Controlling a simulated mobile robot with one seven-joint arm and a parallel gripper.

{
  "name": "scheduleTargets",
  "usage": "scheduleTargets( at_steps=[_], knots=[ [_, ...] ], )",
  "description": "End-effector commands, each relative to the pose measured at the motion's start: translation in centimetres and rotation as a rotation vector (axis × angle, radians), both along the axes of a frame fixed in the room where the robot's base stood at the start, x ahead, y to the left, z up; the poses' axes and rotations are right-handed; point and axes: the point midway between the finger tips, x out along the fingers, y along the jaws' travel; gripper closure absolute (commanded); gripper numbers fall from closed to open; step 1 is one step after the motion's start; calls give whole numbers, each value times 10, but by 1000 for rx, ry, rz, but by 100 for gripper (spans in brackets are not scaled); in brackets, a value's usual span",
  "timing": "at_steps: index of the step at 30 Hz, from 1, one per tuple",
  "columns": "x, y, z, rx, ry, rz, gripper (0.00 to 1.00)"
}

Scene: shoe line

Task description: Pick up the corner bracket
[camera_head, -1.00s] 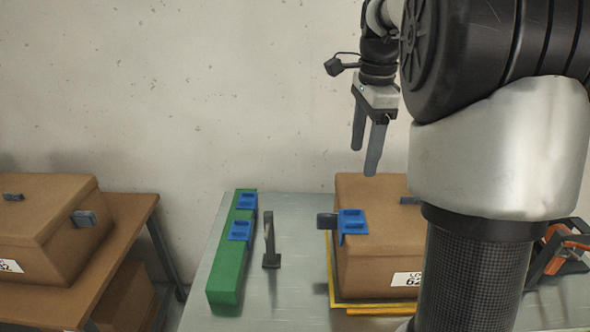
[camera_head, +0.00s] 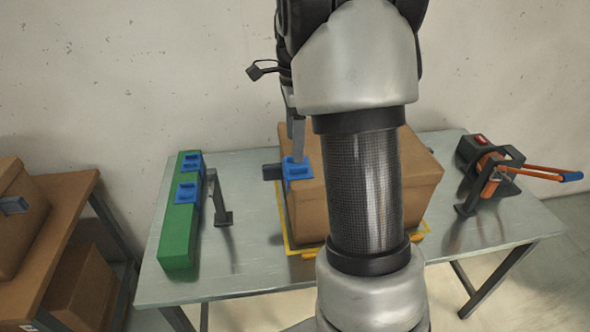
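A blue corner bracket (camera_head: 297,169) sits at the left upper edge of a brown cardboard box (camera_head: 410,165) on the metal table. Two more blue brackets, a rear one (camera_head: 188,163) and a front one (camera_head: 185,193), sit on a long green block (camera_head: 179,238) at the table's left. My gripper (camera_head: 298,157) points down at the bracket on the box, and a grey finger overlaps it in the picture. I cannot tell whether they touch. My arm hides much of the gripper and part of the box, so the finger gap is not clear.
A dark upright stand (camera_head: 220,205) is beside the green block. A yellow frame (camera_head: 291,248) lies under the box. An orange-handled tool (camera_head: 497,175) is at the right of the metal table (camera_head: 250,278). A wooden table with boxes (camera_head: 62,225) stands at the left.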

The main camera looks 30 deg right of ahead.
Motion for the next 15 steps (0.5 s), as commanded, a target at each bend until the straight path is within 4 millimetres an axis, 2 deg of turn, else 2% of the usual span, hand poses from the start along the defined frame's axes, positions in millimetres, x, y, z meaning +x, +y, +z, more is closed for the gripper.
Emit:
scheduleTargets(
  at_steps=[4,10,15],
  knots=[
    [0,0,-11,0,1,0,34],
    [0,-1,-42,0,1,0,34],
    [0,-1,-54,0,-1,0,34]
  ],
)
